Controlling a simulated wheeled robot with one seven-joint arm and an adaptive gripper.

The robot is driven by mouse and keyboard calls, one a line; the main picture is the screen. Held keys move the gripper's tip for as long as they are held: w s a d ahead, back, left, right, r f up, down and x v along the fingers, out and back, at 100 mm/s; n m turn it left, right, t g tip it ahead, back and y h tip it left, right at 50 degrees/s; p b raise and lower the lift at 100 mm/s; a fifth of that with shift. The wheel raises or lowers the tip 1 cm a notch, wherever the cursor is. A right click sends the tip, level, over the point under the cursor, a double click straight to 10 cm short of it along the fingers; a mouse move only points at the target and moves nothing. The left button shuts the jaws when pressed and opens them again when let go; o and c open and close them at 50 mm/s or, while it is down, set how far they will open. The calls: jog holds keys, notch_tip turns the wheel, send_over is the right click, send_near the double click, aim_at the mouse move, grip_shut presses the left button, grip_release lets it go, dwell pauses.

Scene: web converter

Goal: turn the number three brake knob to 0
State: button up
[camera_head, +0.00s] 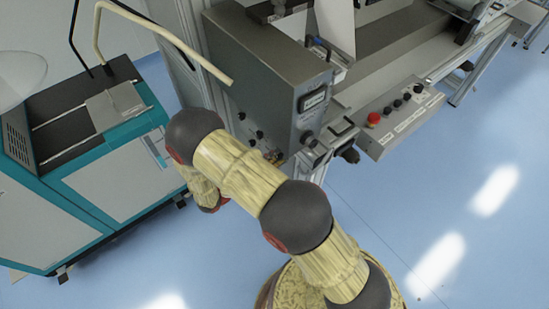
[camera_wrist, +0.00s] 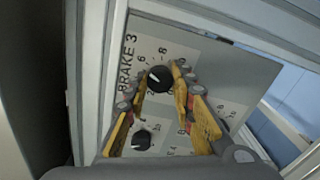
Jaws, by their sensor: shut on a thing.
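In the wrist view the brake 3 knob (camera_wrist: 160,78) is a round black knob on a pale panel (camera_wrist: 235,75). The label BRAKE 3 (camera_wrist: 127,62) stands at its left, turned sideways, with scale numbers around the knob. My gripper (camera_wrist: 161,76) has its yellow fingers on either side of this knob and is shut on it. The fingers cover part of the scale, and I cannot read clearly where the knob points. In the head view my arm hides the gripper and the held knob.
A second black knob (camera_wrist: 142,140) with its own scale sits below, between the fingers nearer the palm. The grey machine housing (camera_head: 270,75) carries more small controls. A control box with a red button (camera_head: 373,119) is at right. A teal cabinet (camera_head: 110,170) stands left.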

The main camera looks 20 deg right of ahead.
grip_shut()
jog(key=shift+n, duration=0.3)
